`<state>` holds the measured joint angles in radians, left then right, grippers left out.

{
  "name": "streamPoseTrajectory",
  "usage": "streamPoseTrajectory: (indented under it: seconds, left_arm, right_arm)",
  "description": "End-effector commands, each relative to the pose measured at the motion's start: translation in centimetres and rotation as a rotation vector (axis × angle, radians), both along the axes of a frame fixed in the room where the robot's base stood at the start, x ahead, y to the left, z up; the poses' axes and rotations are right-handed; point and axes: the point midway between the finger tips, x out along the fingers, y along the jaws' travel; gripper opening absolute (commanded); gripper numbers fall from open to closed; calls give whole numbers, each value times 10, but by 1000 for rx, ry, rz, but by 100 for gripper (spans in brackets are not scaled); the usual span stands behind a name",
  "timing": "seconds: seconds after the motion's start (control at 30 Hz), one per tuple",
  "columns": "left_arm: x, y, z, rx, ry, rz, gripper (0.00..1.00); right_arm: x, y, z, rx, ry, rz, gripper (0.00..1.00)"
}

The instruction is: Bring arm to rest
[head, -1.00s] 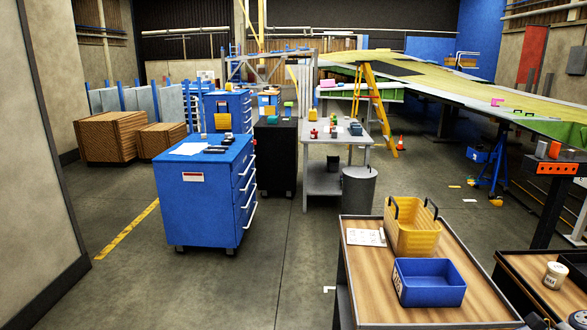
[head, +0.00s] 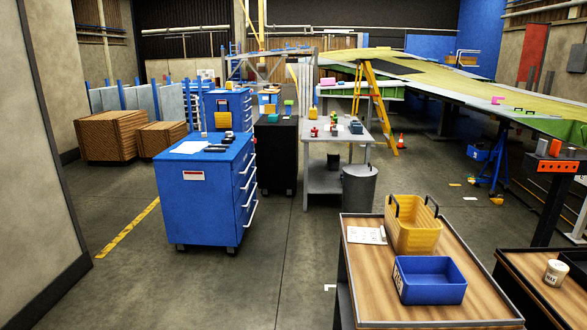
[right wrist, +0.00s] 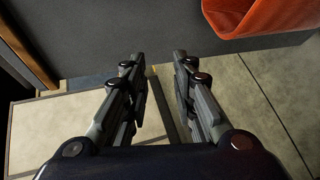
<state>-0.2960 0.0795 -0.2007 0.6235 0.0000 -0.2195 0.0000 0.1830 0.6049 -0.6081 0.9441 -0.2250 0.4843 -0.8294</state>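My right gripper (right wrist: 156,72) shows in the right wrist view with its two dark fingers apart and nothing between them. It is open and empty. Behind the fingers are a dark grey surface and a concrete floor with seam lines. Neither gripper shows in the head view, and my left gripper is in no current view.
An orange-red bin (right wrist: 262,18) is beyond my right fingers. In the head view, a wood-topped cart (head: 372,290) holds a yellow bin (head: 414,232) and a blue bin (head: 432,284). A blue drawer cabinet (head: 198,208) stands on the left. Floor between is clear.

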Motion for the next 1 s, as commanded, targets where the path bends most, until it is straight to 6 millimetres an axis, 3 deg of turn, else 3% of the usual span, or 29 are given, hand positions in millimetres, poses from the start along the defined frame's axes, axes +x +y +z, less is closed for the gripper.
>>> streamPoseTrajectory:
  seconds: [0.03,0.2,0.37,0.5,0.6,0.73,0.83,1.0]
  left_arm:
    - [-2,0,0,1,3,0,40]
    - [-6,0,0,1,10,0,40]
    - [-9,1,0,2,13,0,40]
    - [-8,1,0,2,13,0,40]
    - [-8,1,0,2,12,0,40]
    - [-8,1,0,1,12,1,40]
    - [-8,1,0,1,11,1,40]
    - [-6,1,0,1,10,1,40]
  right_arm:
    - [-22,-1,-38,85,115,-122,25]
    - [-105,-8,-139,310,440,-499,25]
    - [-203,-1,-212,468,696,-823,25]
    - [-298,15,-258,571,891,-1095,25]
    - [-363,31,-280,624,1008,-1274,25]
    - [-430,49,-294,663,1116,-1455,25]
    - [-461,59,-298,678,1164,-1543,25]
    - [-480,65,-300,687,1192,-1597,25]
